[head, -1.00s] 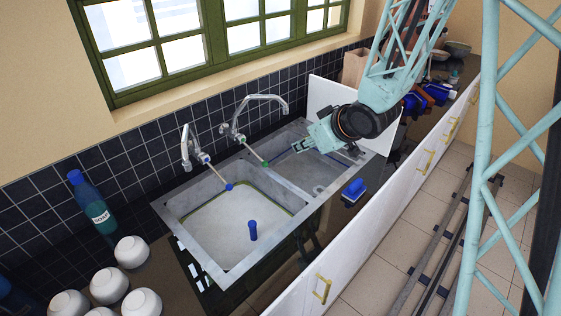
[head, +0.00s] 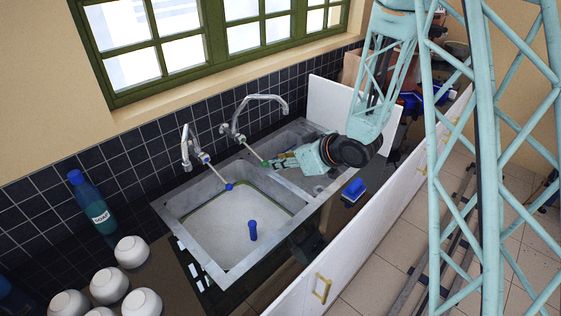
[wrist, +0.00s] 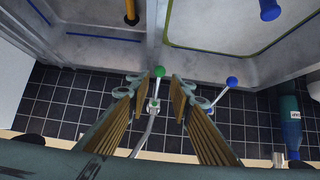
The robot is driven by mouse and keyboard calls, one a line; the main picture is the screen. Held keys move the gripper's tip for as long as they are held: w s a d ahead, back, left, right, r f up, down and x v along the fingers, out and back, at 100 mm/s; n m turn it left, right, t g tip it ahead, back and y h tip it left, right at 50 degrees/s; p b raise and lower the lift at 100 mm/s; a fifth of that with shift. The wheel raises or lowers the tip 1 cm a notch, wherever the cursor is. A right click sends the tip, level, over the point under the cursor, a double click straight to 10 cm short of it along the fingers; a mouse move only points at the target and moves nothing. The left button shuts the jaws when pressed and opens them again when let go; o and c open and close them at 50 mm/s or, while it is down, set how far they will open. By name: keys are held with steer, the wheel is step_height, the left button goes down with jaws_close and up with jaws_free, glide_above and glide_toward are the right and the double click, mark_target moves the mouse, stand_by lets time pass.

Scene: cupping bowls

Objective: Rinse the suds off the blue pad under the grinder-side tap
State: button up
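The blue pad (head: 353,188) rests on the counter strip in front of the right basin, apart from my gripper; suds on it are too small to tell. Two taps stand against the tiled wall. One tap (head: 240,128) has a green-tipped lever (wrist: 159,71), the other (head: 190,150) a blue-tipped lever (wrist: 232,82). My gripper (head: 270,162) is at the green-tipped lever, above the back of the right basin. In the wrist view my gripper (wrist: 157,88) is open, with the green tip between its spread fingers and no clear contact. I cannot tell which tap is grinder-side.
The left basin (head: 178,208) holds pale, cloudy water and a blue-topped post (head: 252,230). An orange post (wrist: 131,12) stands in the right basin. A blue bottle (head: 92,205) and several white bowls (head: 131,252) stand at the left.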

mark_target(267, 163)
steer(key=shift+w+a+f, duration=0.1)
steer(key=shift+b+x, duration=1)
steer(key=shift+x, duration=2.85)
steer(key=c, duration=0.4)
steer(key=shift+s+d+r+g+h+p, duration=0.2)
steer(key=shift+r+g+h+p, duration=0.4)
steer(key=shift+p, duration=1.75)
steer(key=shift+s+d+r+g+h+p, duration=0.25)
steer(key=shift+r+p, duration=0.5)
steer(key=shift+p, duration=1.6)
steer(key=o, duration=0.8)
steer(key=shift+w+a, duration=0.15)
steer(key=shift+c, duration=0.2)
steer(key=shift+r, duration=0.1)
steer(key=v, duration=1.2)
